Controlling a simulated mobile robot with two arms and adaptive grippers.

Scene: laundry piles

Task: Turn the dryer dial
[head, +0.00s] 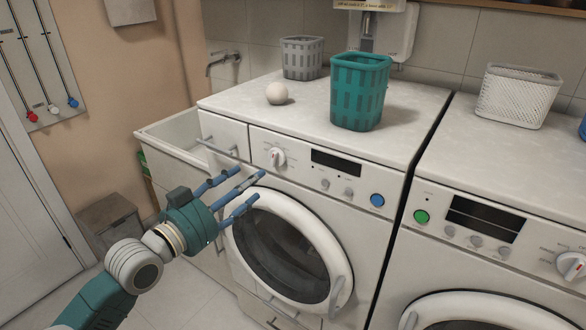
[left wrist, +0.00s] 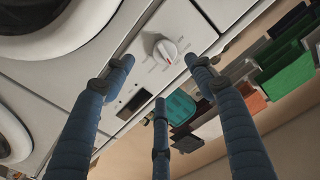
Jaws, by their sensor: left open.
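Two white front-loading machines stand side by side; I cannot tell from labels which is the dryer. The left machine (head: 375,230) has a white round dial (head: 276,157) with a red mark at the left of its panel; this dial also shows in the left wrist view (left wrist: 165,50). The right machine (head: 440,195) has its own dial (head: 571,265) at the picture's right edge. My left gripper (head: 248,182) has three blue fingers, spread open and empty, in front of the left machine, just below and left of its dial, apart from it. My right gripper is not in view.
A teal basket (head: 360,92), a grey basket (head: 302,58) and a white ball (head: 277,93) stand on the left machine's top. A white basket (head: 515,96) stands on the right machine. A sink (head: 165,130) is at left. The round door (head: 325,225) bulges below the panel.

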